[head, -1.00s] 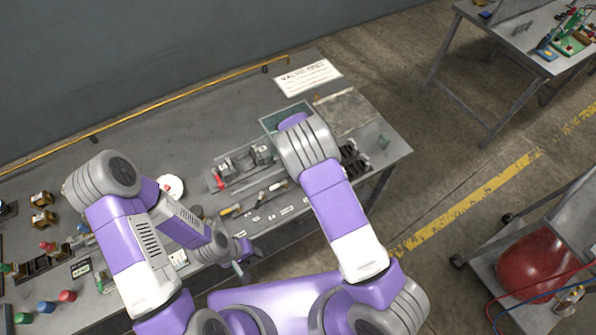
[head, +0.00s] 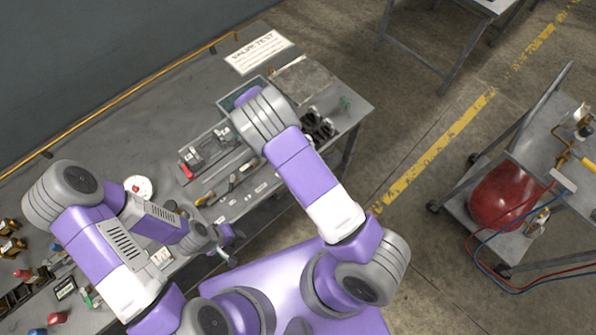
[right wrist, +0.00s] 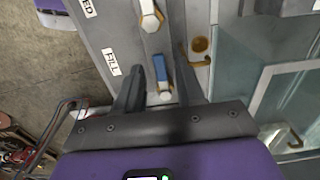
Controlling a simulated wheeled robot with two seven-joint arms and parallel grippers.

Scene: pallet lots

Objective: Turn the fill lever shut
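In the right wrist view, the fill lever (right wrist: 160,67) has a blue handle and a pale nut at its lower end. It lies beside the white FILL label (right wrist: 111,62). My right gripper (right wrist: 160,82) is open, with one dark finger on each side of the lever. I cannot tell whether either finger touches it. In the head view the lever and my right gripper are hidden behind my right arm. My left gripper (head: 226,248) hangs near the bench's front edge, apart from the valves. Its fingers are too small to read.
A framed clear panel (right wrist: 285,80) stands right. The bench (head: 110,130) carries a VALVE TEST sheet (head: 258,52).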

